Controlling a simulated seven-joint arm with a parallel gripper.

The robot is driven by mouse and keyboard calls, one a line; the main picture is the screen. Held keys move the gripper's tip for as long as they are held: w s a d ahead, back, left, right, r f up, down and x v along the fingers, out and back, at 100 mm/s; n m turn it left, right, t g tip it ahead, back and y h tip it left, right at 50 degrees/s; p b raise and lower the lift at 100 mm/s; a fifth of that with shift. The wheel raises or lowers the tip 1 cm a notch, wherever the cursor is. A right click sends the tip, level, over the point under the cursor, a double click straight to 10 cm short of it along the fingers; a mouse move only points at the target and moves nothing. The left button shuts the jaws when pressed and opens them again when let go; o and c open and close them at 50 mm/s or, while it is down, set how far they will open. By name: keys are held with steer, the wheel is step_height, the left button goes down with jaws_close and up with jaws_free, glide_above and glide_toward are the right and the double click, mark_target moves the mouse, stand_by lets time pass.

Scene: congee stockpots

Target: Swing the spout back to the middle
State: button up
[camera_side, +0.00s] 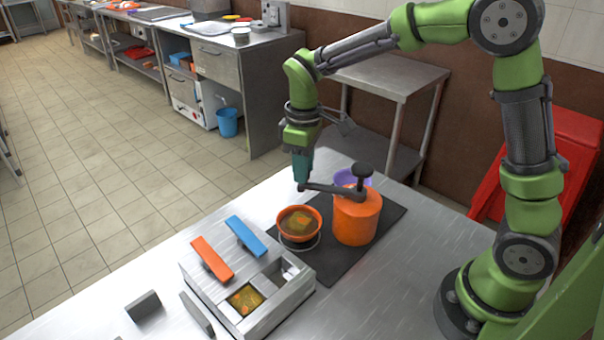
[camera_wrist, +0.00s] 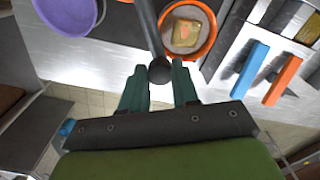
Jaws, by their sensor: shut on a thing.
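An orange pot (camera_side: 357,219) stands on a dark mat (camera_side: 345,258) with a black knob above its top. A dark spout (camera_side: 335,189) reaches left from the pot's top; it also shows in the wrist view (camera_wrist: 148,30). My gripper (camera_side: 301,180) is shut on the spout's outer end, with teal fingers on either side of its round tip in the wrist view (camera_wrist: 160,82). An orange bowl (camera_side: 299,236) of soup stands in front of the spout's end. A purple bowl (camera_side: 345,177) is partly hidden behind the pot. In the wrist view the spout lies between the bowls, nearer the orange one.
A steel container box (camera_side: 285,313) with an orange lid (camera_side: 211,258) and a blue lid (camera_side: 246,236) stands at the front left. A small dark block (camera_side: 143,305) lies on the counter. The counter to the right of the mat is clear.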

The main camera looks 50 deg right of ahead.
steer(key=d, duration=0.2)
steer(key=w+d, duration=0.1)
steer(key=d, duration=0.2)
steer(key=shift+w+d, duration=0.25)
steer(key=shift+d, duration=0.15)
stand_by(0.7)
steer(key=o, duration=0.6)
steer(key=shift+c, duration=0.2)
steer(key=shift+r, duration=0.1)
step_height(320, 180, up, 7)
stand_by(0.6)
